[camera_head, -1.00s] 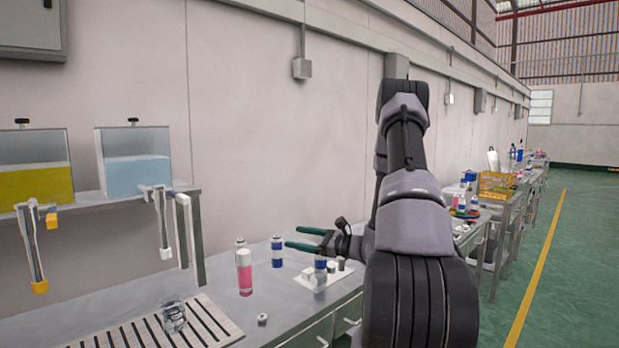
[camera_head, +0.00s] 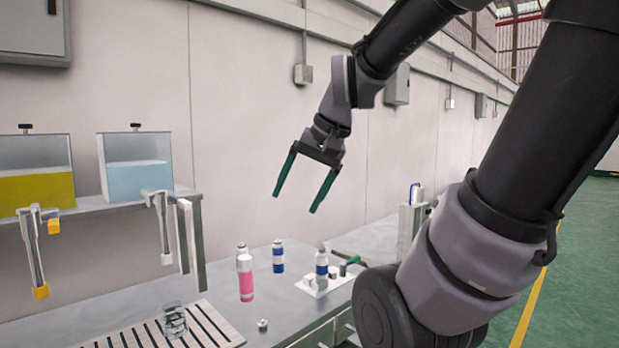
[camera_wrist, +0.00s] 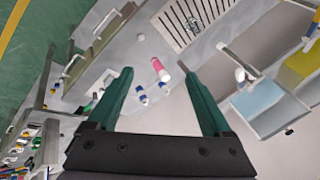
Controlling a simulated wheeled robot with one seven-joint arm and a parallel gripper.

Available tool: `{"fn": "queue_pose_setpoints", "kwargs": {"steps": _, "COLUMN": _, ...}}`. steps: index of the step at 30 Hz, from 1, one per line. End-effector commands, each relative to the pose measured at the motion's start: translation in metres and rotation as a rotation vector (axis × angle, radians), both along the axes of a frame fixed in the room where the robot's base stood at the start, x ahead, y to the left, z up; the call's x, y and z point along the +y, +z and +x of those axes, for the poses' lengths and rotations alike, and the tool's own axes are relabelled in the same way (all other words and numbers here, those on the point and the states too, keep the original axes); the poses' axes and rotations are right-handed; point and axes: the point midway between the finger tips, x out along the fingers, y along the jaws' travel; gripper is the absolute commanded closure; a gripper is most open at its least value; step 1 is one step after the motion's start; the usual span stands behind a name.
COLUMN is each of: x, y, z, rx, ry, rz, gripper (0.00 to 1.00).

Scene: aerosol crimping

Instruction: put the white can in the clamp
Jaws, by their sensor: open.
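My gripper (camera_head: 296,200) is open and empty, high above the bench, its green fingers pointing down. It also shows in the wrist view (camera_wrist: 160,85), with bench items far below between and beyond the fingers. A mostly hidden pale can (camera_head: 242,246) stands behind a pink can with a white top (camera_head: 246,280); it may be the white can, but I cannot tell. A blue-and-white can (camera_head: 278,256) stands to their right. What looks like the clamp is a white plate (camera_head: 311,290) with a green handle (camera_head: 350,262). Another blue-and-white can (camera_head: 321,264) stands at it; whether it is clamped is unclear.
A glass beaker (camera_head: 173,320) stands on the slatted drain tray (camera_head: 218,328) at the front left. A small white part (camera_head: 262,324) lies on the bench. Tanks of yellow (camera_head: 38,190) and blue liquid (camera_head: 138,180) with taps stand on the left shelf. The wall is close behind.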

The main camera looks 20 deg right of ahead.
Motion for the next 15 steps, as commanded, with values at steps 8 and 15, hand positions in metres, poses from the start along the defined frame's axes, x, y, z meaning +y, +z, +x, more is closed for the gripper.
{"fn": "queue_pose_setpoints", "kwargs": {"steps": 8, "x": -0.015, "y": 0.031, "z": -0.016, "rx": -0.195, "ry": 0.027, "rz": -0.133, "gripper": 0.16}}
{"fn": "queue_pose_setpoints", "kwargs": {"steps": 15, "x": -0.015, "y": 0.032, "z": -0.016, "rx": -0.2, "ry": 0.027, "rz": -0.136, "gripper": 0.16}}
